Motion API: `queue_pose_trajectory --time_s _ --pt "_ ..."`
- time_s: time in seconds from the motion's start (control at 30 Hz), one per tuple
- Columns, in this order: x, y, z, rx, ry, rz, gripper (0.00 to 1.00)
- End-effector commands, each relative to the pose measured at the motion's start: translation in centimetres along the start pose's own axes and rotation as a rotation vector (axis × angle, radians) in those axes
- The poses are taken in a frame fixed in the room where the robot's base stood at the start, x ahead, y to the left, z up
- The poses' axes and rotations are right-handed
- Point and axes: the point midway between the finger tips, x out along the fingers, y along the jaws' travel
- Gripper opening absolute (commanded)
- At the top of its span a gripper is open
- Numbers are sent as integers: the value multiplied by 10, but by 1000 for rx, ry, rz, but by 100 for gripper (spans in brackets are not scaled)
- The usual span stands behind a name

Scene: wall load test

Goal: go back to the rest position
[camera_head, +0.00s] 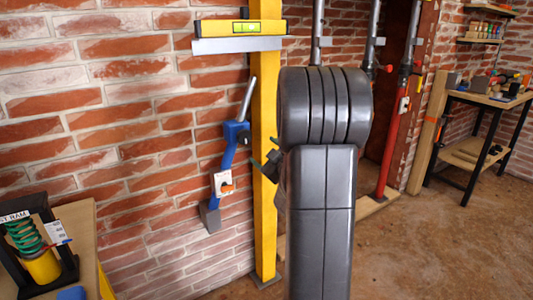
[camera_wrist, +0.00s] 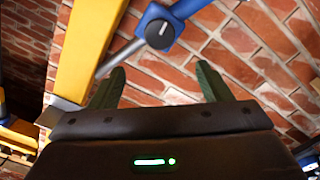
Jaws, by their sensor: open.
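My gripper (camera_wrist: 158,82) is open in the wrist view, with its two dark green fingers apart. Brick wall shows between them, and I see nothing held. In the head view my gripper (camera_head: 262,165) is small and partly hidden behind my dark grey arm, in front of the yellow post (camera_head: 264,215). A blue lever tool (camera_head: 228,150) with a grey handle and an orange-and-white tag is beside the post, left of my gripper. In the wrist view the blue tool (camera_wrist: 190,8) and its round dark knob lie just beyond the fingertips; contact cannot be told.
A yellow level (camera_head: 247,27) sits on a grey bar across the post. Bottom left, a table (camera_head: 80,225) bears a green-spring test ram (camera_head: 28,240). Red-and-grey props (camera_head: 388,140) stand right of my arm. A workbench (camera_head: 470,98) is far right. Floor between is clear.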

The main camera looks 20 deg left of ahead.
Motion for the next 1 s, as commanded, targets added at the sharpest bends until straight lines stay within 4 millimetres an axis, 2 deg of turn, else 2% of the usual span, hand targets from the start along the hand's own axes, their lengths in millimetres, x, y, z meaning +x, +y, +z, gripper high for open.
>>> queue_pose_trajectory --time_s 0.37,0.53,0.67,1.0 --pt "-4 0 0 0 0 -1 71" --pt "5 -1 0 -1 2 -1 71" --pt "24 -2 0 -1 1 -3 71" --pt "92 -1 0 0 2 -2 71"
